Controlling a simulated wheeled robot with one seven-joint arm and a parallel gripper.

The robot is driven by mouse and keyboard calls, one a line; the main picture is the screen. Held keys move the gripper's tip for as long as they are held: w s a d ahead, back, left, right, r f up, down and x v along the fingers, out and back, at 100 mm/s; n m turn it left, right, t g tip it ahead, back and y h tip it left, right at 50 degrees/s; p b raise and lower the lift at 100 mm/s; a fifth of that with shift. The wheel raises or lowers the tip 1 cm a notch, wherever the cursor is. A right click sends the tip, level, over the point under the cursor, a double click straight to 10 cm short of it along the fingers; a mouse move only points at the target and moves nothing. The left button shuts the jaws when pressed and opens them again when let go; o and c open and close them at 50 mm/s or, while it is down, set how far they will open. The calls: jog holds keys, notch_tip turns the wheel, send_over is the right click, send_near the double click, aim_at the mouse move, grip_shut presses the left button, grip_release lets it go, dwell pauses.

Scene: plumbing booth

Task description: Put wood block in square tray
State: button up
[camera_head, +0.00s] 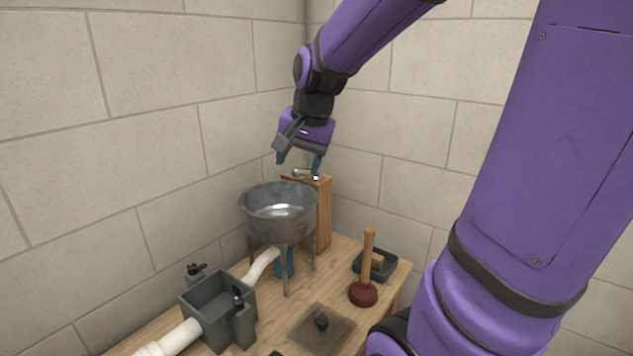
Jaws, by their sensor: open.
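A small wood block (377,261) shows behind the plunger's handle, within the outline of the dark square tray (389,270) at the right rear of the bench. The handle hides part of both, so I cannot tell how the block rests there. My gripper (299,163) points down with its two blue fingertips apart. It is open and nothing shows between the fingers. It is up at the left, over the faucet by the metal basin, well away from the block and tray.
A metal basin (278,210) on legs stands beside a tall wooden post (319,215) with a faucet (303,173). A plunger (364,292) stands upright before the tray. A grey box (218,304) with white pipes is front left. A flat plate (321,338) with a dark knob lies in front.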

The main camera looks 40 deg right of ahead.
jog(key=s+a+r+n, duration=0.1)
jog(key=s+a+n, duration=0.3)
jog(key=s, duration=0.3)
jog(key=s+a+r+n+t, duration=0.1)
jog(key=s+a+r+n, duration=0.1)
jog(key=s+a+n, duration=0.3)
jog(key=s+n, duration=0.1)
jog(key=s, duration=0.2)
jog(key=shift+a+n, duration=0.15)
jog(key=shift+n, duration=0.15)
